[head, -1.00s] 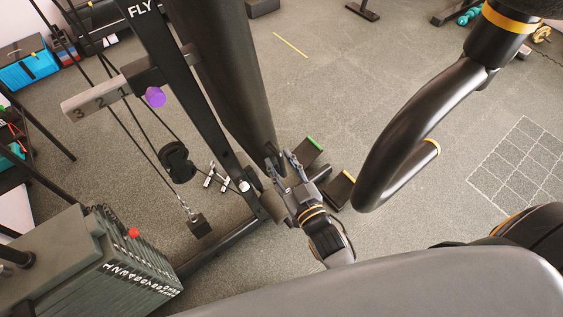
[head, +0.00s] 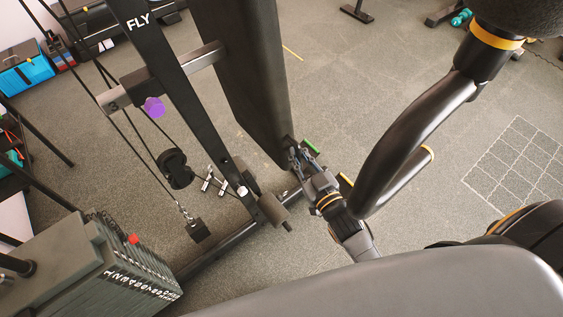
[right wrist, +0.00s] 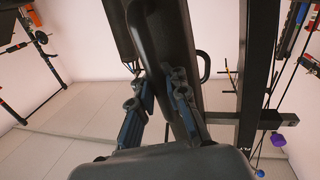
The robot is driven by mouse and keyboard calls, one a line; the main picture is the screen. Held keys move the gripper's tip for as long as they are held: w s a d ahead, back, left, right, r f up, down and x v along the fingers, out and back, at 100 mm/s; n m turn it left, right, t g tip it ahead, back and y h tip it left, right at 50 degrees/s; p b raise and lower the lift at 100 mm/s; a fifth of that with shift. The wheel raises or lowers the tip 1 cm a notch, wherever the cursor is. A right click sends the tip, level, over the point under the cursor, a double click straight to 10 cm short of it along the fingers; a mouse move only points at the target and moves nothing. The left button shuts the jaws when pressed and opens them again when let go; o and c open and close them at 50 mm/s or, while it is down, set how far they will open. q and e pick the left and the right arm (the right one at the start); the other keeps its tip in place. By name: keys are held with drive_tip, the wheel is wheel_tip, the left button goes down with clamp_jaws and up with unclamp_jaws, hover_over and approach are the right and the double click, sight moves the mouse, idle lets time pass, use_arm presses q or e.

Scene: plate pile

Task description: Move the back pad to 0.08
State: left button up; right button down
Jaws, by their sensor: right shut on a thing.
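The back pad (head: 243,75) is a tall dark pad at the upper middle of the head view. It sits on a grey bar (head: 205,56) that runs through the black upright marked FLY (head: 150,50). The digit 3 shows on the bar's left end. A purple knob (head: 154,107) is below the bar. The exact contact is partly hidden. My left gripper is out of view.
A weight stack (head: 120,265) stands at lower left, with cables and a pulley (head: 175,168) beside it. A curved black handle arm (head: 415,135) is close to my right arm. A grey padded surface (head: 400,285) crosses the front. Open floor (head: 365,75) lies behind.

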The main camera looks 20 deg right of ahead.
drive_tip(key=shift+w+d+f, duration=0.1)
drive_tip(key=shift+w+d, duration=0.1)
drive_tip(key=shift+d, duration=0.75)
drive_tip(key=c, duration=1.6)
unclamp_jaws()
drive_tip(key=shift+d, duration=0.1)
drive_tip(key=shift+c, duration=0.2)
drive_tip(key=o, duration=0.3)
drive_tip(key=shift+s+d, duration=0.15)
drive_tip(key=shift+s, duration=0.05)
